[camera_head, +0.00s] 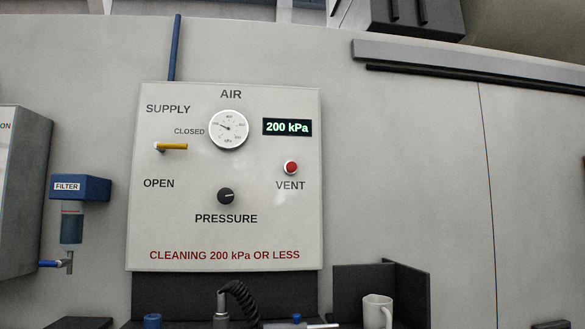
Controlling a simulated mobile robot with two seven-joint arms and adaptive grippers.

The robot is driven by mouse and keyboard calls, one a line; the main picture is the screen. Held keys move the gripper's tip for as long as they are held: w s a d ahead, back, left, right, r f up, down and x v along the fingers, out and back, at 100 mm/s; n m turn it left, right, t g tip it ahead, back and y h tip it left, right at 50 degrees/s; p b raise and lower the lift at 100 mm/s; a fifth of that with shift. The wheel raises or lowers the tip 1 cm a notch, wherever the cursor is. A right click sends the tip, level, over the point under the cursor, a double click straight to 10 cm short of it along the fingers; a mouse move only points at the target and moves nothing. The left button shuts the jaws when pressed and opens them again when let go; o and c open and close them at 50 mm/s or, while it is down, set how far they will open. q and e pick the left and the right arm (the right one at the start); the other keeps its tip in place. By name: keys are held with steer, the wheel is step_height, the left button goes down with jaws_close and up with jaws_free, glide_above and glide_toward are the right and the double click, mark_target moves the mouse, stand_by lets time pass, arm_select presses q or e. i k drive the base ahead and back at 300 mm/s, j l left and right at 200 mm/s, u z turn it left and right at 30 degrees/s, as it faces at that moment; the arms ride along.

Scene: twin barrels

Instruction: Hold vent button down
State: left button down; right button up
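The red vent button (291,167) sits on the right side of a pale air panel (228,238), above the label VENT. Nothing touches it. The display (287,127) above it reads 200 kPa. A round gauge (228,129) is at the panel's upper middle. The yellow supply lever (172,147) points sideways to the right, level with the label CLOSED. The black pressure knob (226,196) is at the lower middle. Neither of my grippers is in view.
A blue filter (80,188) hangs on the wall left of the panel. Below the panel are a black coiled hose (240,296), a white mug (377,311) and dark holders. A grey cabinet (22,190) stands at the left edge. The space in front of the panel looks clear.

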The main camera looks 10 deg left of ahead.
mark_target(291, 167)
steer(key=i+l+u, duration=0.15)
steer(key=l, duration=0.5)
steer(key=i+l+u, duration=0.15)
steer(key=l, duration=0.45)
steer(key=i+l+u, duration=0.15)
steer(key=l, duration=0.55)
steer(key=i+l+u, duration=0.15)
steer(key=l, duration=0.5)
steer(key=k, duration=0.05)
